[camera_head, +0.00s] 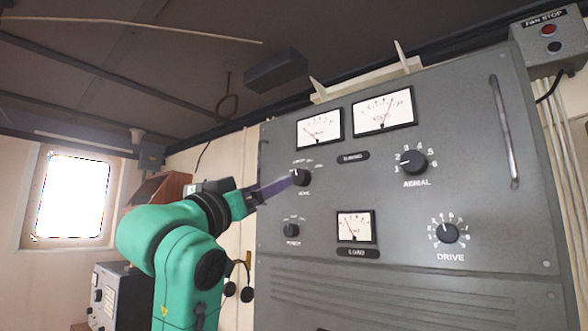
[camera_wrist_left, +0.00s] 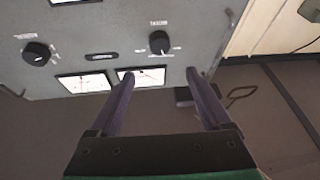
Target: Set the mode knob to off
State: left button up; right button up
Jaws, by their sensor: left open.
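The mode knob (camera_head: 303,177) is a small black round knob on the grey panel, left of the aerial knob and below the left meter. Its lettering is too small to read surely; a pale mark on it seems to point roughly upward. My left gripper (camera_head: 284,186) is just left of the knob in the head view, its purple fingers reaching toward it. In the left wrist view the panel is upside down; the mode knob (camera_wrist_left: 160,42) lies ahead, beyond the open, empty fingertips (camera_wrist_left: 159,73), roughly centred between them. Contact is not visible. My right gripper is not in view.
The aerial knob (camera_head: 412,162), drive knob (camera_head: 447,233) and another small knob (camera_head: 291,230) share the panel. Two meters (camera_head: 383,110) are above and one load meter (camera_head: 356,227) is below. A handle (camera_head: 504,131) stands at the right edge.

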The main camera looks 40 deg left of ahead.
pick_arm(q)
jog(key=p, duration=0.3)
send_near(298, 176)
notch_tip(298, 176, up, 2)
jog(key=w, duration=0.2)
jog(key=x, duration=0.2)
jog(key=f+p+x, duration=0.1)
jog(key=x, duration=0.3)
jog(key=shift+w+a+f+p, duration=0.15)
jog(key=shift+w+a+p, duration=0.05)
jog(key=shift+w+p, duration=0.1)
jog(key=shift+s+d, duration=0.1)
jog(key=shift+s, duration=0.35)
jog(key=c, duration=0.3)
grip_shut()
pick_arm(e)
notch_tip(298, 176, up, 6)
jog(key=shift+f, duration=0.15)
